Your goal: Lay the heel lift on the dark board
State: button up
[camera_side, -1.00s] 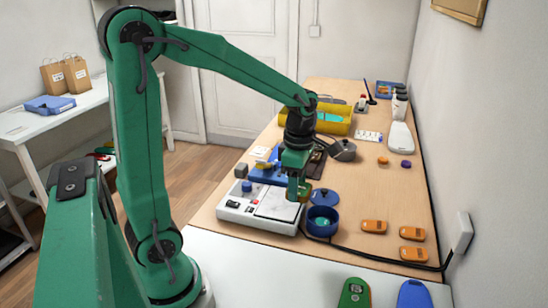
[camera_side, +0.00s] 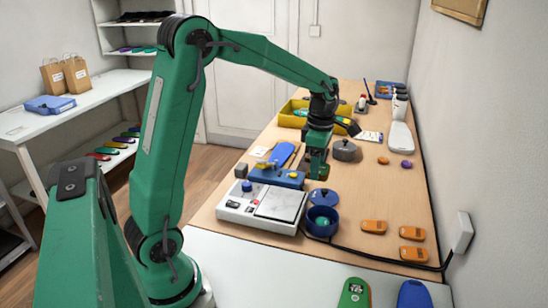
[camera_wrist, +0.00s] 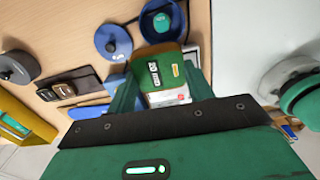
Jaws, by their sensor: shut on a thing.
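The heel lift (camera_wrist: 158,68) is a dark green piece with a pale label, seen in the wrist view. My gripper (camera_wrist: 160,90) is shut on it, one finger on each side. In the side view my gripper (camera_side: 314,172) is above the table, beyond the scale, and the held piece is hard to make out there. The dark board (camera_wrist: 88,86) lies flat left of my gripper in the wrist view, with two small brownish labelled pieces (camera_wrist: 55,91) on it. In the side view my gripper largely hides the board.
A white scale (camera_side: 262,207) stands before my gripper, beside a blue pot (camera_side: 322,221) and its blue lid (camera_side: 323,196). A grey round weight (camera_side: 344,151) and yellow bin (camera_side: 295,113) are farther back. Orange pieces (camera_side: 374,227) lie at right.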

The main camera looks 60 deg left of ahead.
jog(key=w+a+f, duration=0.4)
jog(key=w+a, duration=0.7)
jog(key=w, duration=0.1)
jog(key=shift+w+a, duration=0.25)
jog(key=shift+w, duration=0.15)
jog(key=shift+f, duration=0.15)
jog(key=a+f, duration=0.2)
jog(key=a, duration=0.2)
jog(key=a+f, duration=0.2)
jog(key=a, duration=0.1)
jog(key=a+f, duration=0.3)
jog(key=a, duration=0.1)
jog(key=shift+a, duration=0.3)
jog(key=shift+f, duration=2)
jog(key=shift+f, duration=0.15)
jog(key=o, duration=0.6)
jog(key=shift+o, duration=0.4)
